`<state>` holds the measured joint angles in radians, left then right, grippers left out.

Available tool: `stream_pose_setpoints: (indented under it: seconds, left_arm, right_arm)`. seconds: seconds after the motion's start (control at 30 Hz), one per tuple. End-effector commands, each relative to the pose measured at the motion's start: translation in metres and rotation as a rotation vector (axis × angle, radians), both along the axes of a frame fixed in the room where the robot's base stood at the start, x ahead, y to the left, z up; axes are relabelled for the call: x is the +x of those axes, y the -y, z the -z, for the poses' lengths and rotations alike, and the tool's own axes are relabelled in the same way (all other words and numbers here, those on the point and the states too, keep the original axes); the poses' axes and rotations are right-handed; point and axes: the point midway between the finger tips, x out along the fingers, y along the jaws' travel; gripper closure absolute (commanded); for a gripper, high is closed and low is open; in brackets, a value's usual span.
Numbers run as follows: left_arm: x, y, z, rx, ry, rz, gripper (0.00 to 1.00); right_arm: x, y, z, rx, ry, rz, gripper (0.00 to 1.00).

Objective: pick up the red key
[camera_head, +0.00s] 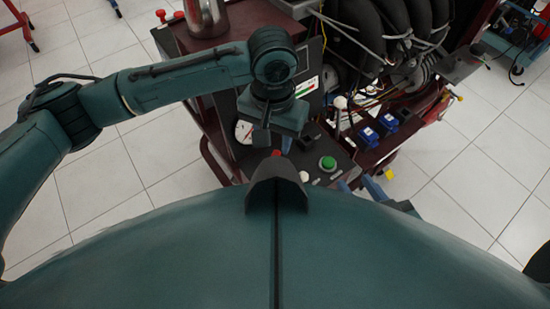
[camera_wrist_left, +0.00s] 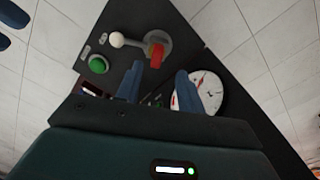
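The red key (camera_wrist_left: 157,50) sits on a dark control panel (camera_wrist_left: 118,67), beside a white knob (camera_wrist_left: 117,40). In the head view only a small red part of the key (camera_head: 276,153) shows, just above the dark front of my body. My left gripper (camera_wrist_left: 160,71) is open. Its two blue fingers are apart and point toward the key, with nothing held between them. In the head view my left gripper (camera_head: 275,143) hangs over the panel's near edge. My right gripper (camera_head: 360,187) appears open and empty at the right of the panel, partly hidden by my body.
A green button (camera_head: 328,163) and a round white gauge (camera_head: 243,132) are on the panel near the key. Engine hoses (camera_head: 400,30) and blue connectors (camera_head: 388,121) are behind. A metal pot (camera_head: 206,17) stands at the back left.

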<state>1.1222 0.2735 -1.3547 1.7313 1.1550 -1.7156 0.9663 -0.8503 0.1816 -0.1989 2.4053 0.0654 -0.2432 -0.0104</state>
Motion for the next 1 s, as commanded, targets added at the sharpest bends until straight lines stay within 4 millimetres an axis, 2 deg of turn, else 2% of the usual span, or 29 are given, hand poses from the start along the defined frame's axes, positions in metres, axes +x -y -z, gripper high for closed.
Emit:
stream_pose_setpoints:
  seconds: [0.3,0.57,1.0]
  left_arm:
    - [-0.007,0.003,0.045,0.002,0.000,0.000,0.62]
    - [-0.007,0.003,0.047,0.001,0.000,0.001,0.63]
    - [-0.007,0.003,0.047,0.001,0.000,0.001,0.99]
  right_arm:
    - [0.002,-0.006,0.016,-0.027,-0.007,-0.024,0.64]
    - [0.004,-0.007,0.018,-0.036,-0.011,-0.032,0.64]
    - [0.005,-0.007,0.016,-0.034,-0.004,-0.030,0.64]
